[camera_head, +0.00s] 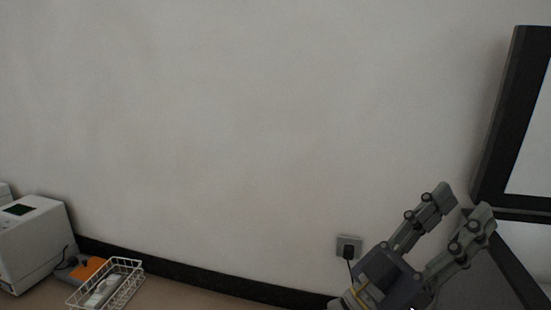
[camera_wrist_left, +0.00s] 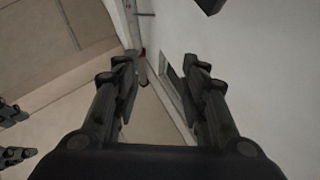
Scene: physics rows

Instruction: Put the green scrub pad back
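No green scrub pad shows in either view. My left gripper (camera_head: 462,206) is at the lower right of the head view, raised in front of the wall, its two fingers spread and nothing between them. In the left wrist view the same gripper (camera_wrist_left: 160,68) is open and empty. Two dark fingertips, apart from each other, show at the left edge of the left wrist view; they look like my right gripper (camera_wrist_left: 12,134). A white wire basket (camera_head: 128,284) stands at the lower left of the head view, with a whitish item in it.
A white device with a dark screen (camera_head: 32,240) stands at the far left, beside an orange and grey object (camera_head: 86,268). A wall socket with a plug (camera_head: 348,246) is left of my gripper. A dark-framed panel (camera_head: 508,120) is at the right. The wall between is bare.

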